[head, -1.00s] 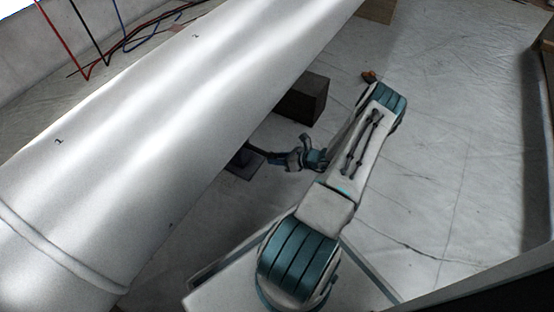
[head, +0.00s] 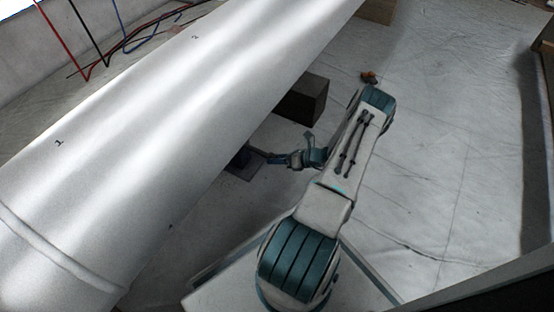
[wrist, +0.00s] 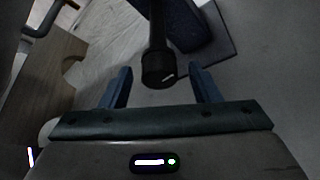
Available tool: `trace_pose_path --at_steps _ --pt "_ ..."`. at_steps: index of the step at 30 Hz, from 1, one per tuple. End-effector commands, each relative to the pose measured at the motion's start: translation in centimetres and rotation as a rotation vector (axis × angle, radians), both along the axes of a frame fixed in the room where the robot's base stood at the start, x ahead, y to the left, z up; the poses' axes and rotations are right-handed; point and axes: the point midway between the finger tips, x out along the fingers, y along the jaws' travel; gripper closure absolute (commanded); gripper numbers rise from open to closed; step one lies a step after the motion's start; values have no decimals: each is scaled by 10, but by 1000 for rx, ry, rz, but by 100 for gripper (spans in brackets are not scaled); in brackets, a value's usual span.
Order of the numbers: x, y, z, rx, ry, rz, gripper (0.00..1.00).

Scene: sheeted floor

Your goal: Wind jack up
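The jack (head: 240,161) is a dark body on a flat plate, partly hidden under the large white pipe. It also shows as a dark blue shape in the wrist view (wrist: 193,28), at the top. A black rod with a thicker round end (wrist: 158,68) points toward my gripper (wrist: 162,88). The rod's end lies between my two blue fingers in the picture, with a gap on both sides. My fingers are apart and not closed on it. In the head view my gripper (head: 276,158) is just right of the jack, where fine detail is too small to tell.
The white pipe (head: 150,130) crosses above the jack. A dark wooden block (head: 303,103) stands behind my gripper, and a brown block (wrist: 38,85) shows at left in the wrist view. A small orange-brown object (head: 369,77) lies on the floor. Floor at right is clear.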

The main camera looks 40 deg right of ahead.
Motion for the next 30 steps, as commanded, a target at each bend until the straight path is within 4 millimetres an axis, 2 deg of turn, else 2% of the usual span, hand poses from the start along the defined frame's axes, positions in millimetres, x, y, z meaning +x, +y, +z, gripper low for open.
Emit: trace_pose_path --at_steps 4,30 --pt "0 1 3 -46 -20 -2 44" --pt "-2 6 4 -625 -259 -2 44"
